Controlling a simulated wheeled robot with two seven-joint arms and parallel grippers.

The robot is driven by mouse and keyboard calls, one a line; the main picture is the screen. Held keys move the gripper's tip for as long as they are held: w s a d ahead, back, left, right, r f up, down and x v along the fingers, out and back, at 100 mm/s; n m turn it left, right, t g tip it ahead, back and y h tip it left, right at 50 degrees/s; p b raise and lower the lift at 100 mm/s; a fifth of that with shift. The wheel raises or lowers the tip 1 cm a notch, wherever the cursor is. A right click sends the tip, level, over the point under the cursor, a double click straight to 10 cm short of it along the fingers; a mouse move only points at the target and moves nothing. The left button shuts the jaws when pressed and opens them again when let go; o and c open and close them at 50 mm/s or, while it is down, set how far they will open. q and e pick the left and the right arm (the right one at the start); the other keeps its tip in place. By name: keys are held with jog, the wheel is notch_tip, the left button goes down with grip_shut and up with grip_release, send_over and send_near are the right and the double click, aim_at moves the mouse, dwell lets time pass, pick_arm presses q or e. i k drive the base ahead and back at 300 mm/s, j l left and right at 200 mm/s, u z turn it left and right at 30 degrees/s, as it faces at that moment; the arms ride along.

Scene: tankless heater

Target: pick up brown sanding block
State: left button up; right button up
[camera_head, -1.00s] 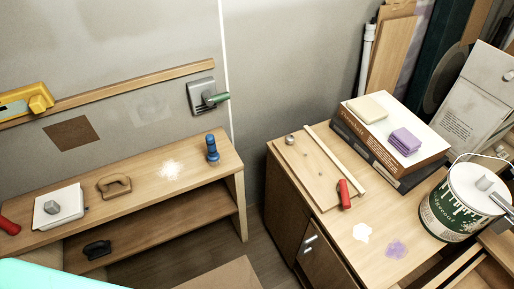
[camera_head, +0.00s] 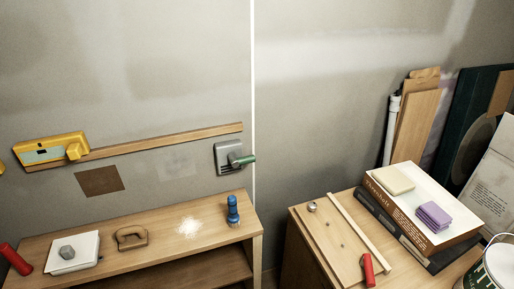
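A brown wooden block with a raised handle (camera_head: 131,238), which looks like the brown sanding block, lies on top of the low wooden shelf unit (camera_head: 225,239) at the left. It sits between a white pad and a patch of white powder. Nothing touches or covers it. Neither of my grippers is in the head view.
Near the block are a white pad with a grey lump (camera_head: 74,251), a red cylinder (camera_head: 15,259) and a blue-handled tool (camera_head: 233,210). On the wall are a yellow tool (camera_head: 50,149) and a brown square (camera_head: 99,181). Stacked books (camera_head: 396,230) lie on the right cabinet.

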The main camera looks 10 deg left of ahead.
aim_at(133, 237)
jog(key=u, duration=1.6)
